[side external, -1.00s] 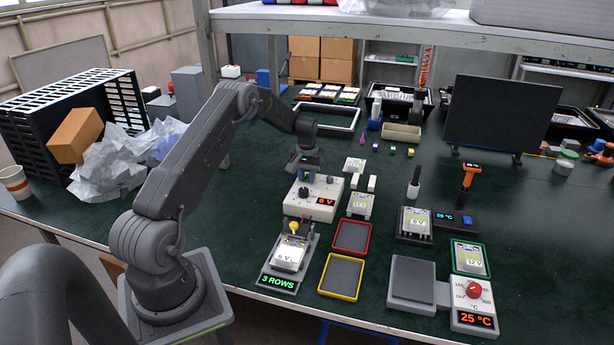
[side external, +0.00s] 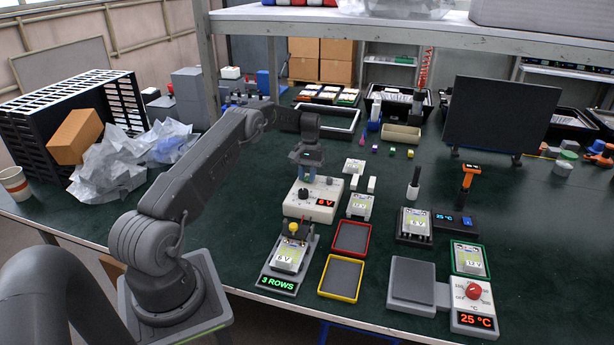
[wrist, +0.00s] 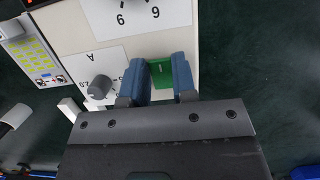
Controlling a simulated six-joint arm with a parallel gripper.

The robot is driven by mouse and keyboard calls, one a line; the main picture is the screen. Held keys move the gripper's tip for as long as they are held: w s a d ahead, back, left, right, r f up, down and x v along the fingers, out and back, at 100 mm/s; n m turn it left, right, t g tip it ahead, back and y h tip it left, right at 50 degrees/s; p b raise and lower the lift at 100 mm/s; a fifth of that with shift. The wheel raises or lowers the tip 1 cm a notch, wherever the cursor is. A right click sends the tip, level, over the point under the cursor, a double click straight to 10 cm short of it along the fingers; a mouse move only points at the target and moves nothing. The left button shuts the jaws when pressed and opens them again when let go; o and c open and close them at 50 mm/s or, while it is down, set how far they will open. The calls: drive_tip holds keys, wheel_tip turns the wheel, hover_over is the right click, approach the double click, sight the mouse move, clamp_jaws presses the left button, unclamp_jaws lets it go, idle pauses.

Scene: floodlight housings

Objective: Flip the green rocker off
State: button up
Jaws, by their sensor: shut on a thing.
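The power supply box (side external: 292,208) is cream-coloured, with a black dial and a red display reading 6 V in the side view. In the wrist view its white front panel (wrist: 60,25) fills the upper middle, with a grey knob (wrist: 100,86) to the left of the fingers. The green rocker (wrist: 161,72) shows between my two blue fingertips. My gripper (wrist: 161,80) is shut on the green rocker, one finger at each side. In the side view my gripper (side external: 306,174) points down at the back of the box, and the rocker is hidden there.
A fixture with a 6 V housing (side external: 289,257) stands in front of the box. A red-rimmed tray (side external: 352,238) and a yellow-rimmed tray (side external: 341,278) lie to its right. A 12 V housing (side external: 360,206) stands close to the box's right side.

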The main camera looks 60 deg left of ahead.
drive_tip(key=o, duration=0.9)
drive_tip(key=shift+v, duration=3.7)
drive_tip(key=shift+r, duration=0.15)
